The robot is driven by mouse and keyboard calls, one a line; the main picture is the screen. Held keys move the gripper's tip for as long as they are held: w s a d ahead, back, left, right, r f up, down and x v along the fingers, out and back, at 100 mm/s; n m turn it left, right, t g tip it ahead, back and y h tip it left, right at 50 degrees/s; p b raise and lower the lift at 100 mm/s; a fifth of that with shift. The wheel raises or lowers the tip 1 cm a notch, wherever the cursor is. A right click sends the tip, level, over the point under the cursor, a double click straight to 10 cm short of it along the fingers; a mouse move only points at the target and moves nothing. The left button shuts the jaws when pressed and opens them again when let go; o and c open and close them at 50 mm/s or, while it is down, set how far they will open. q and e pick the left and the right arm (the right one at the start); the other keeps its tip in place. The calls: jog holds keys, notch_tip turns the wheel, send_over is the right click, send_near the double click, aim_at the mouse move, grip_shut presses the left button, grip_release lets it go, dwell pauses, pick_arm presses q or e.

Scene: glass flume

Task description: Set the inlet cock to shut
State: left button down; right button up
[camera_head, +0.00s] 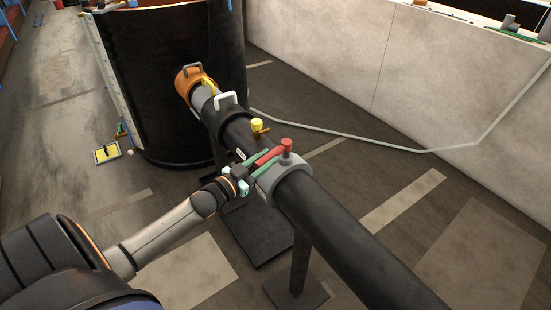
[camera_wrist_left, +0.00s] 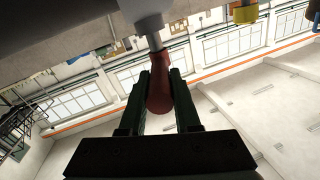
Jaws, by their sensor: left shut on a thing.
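The cock has a red lever (camera_head: 269,156) on a round red pivot (camera_head: 287,146), on a grey collar (camera_head: 290,180) around a black pipe. The lever points to the lower left in the head view, roughly across the pipe. My left gripper (camera_head: 257,160) is shut on the lever, with a green finger on each side of it. In the left wrist view the red lever (camera_wrist_left: 159,85) lies between the two fingers (camera_wrist_left: 159,92). I cannot tell which one is the inlet cock by any label. My right gripper is not in view.
The black pipe (camera_head: 350,240) runs from a dark tank (camera_head: 185,90) to the lower right on a stand (camera_head: 297,285). A yellow knob (camera_head: 257,124), a white handle (camera_head: 225,101) and an orange collar (camera_head: 187,84) sit farther along it. A pale hose (camera_head: 350,137) lies behind.

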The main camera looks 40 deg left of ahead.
pick_arm(q)
jog(key=shift+w+a+m+h+b, duration=0.15)
jog(key=shift+a+m+h+b, duration=0.3)
jog(key=shift+h, duration=0.55)
jog(key=shift+w+a+r+m+g+h+b, duration=0.1)
jog(key=shift+a+m+g+h+b, duration=0.2)
jog(key=shift+m+h, duration=0.25)
jog(key=shift+w+a+m+g+h+b, duration=0.1)
jog(key=shift+a+m+g+h+b, duration=0.15)
jog(key=shift+h, duration=0.4)
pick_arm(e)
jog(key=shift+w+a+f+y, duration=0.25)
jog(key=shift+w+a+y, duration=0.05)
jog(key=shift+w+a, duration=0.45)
pick_arm(q)
jog(key=c, duration=0.6)
grip_release()
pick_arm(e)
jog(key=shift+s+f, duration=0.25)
pick_arm(q)
jog(key=shift+s, duration=0.1)
